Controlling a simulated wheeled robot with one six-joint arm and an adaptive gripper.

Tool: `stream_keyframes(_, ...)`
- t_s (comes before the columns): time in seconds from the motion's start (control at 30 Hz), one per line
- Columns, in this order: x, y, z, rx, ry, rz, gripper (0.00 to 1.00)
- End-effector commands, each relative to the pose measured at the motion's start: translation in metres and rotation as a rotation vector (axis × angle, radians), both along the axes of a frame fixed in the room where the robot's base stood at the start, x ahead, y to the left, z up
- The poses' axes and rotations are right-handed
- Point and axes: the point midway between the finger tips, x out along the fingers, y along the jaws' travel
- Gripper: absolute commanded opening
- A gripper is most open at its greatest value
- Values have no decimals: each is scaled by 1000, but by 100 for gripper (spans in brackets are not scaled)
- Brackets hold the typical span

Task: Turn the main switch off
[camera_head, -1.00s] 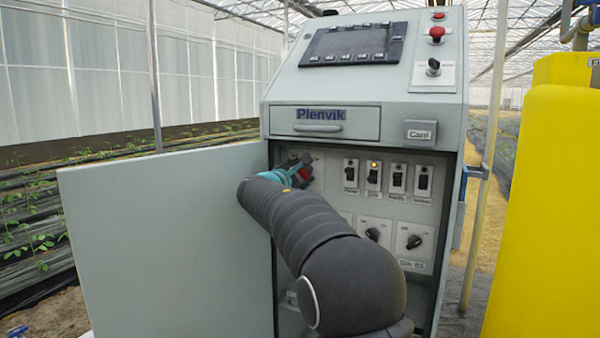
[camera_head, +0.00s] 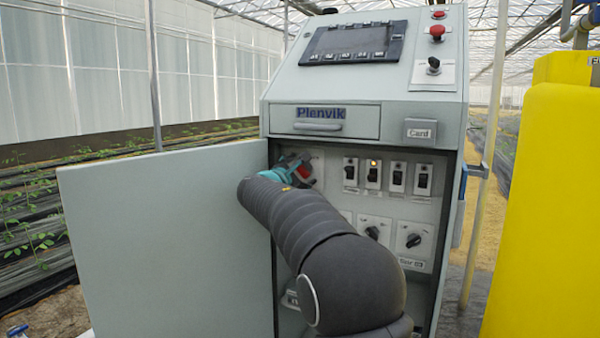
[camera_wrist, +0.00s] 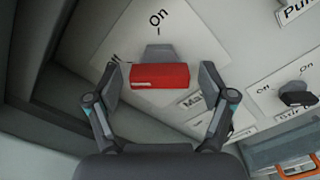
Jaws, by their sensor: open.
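The main switch has a red handle (camera_wrist: 160,76) on a pale plate (camera_wrist: 160,32) with "On" printed on it. In the wrist view the handle lies crosswise between the two fingers of my gripper (camera_wrist: 160,80). The fingers are spread, one at each end of the handle, and I cannot tell whether either touches it. A label starting "Ma" is partly hidden behind the right finger. In the head view my gripper (camera_head: 291,169) is inside the open cabinet at the upper left of the panel, with a bit of the red handle (camera_head: 304,171) showing beside it.
Several black rocker switches (camera_head: 396,177) sit right of my gripper, one with a lit yellow lamp. Rotary knobs (camera_head: 413,240) are below. The open cabinet door (camera_head: 165,245) stands at the left. A drawer front (camera_head: 350,121) is above the opening.

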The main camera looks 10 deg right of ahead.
Motion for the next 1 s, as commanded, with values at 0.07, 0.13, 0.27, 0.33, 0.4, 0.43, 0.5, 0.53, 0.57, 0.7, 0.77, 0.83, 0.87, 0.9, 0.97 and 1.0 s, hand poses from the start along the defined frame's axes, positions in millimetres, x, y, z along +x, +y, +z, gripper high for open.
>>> stream_keyframes(0.07,-1,1,0,0,0,0,82)
stream_keyframes(0.13,-3,3,0,0,1,1,82)
stream_keyframes(0.27,-15,12,1,1,-1,3,82)
stream_keyframes(0.33,-26,19,1,0,1,2,82)
stream_keyframes(0.4,-37,28,1,0,1,4,82)
stream_keyframes(0.43,-42,32,1,1,-1,3,82)
stream_keyframes(0.5,-54,40,1,0,0,4,82)
stream_keyframes(0.53,-59,43,0,0,0,3,82)
stream_keyframes(0.57,-63,47,1,0,-1,4,82)
stream_keyframes(0.7,-81,60,0,0,0,3,82)
stream_keyframes(0.77,-87,64,0,1,-1,1,82)
stream_keyframes(0.83,-92,67,0,0,1,1,82)
stream_keyframes(0.87,-93,68,0,0,1,1,82)
stream_keyframes(0.9,-95,69,0,0,0,1,82)
stream_keyframes(0.97,-97,71,0,0,0,1,82)
stream_keyframes(1.0,-97,71,0,1,-1,1,82)
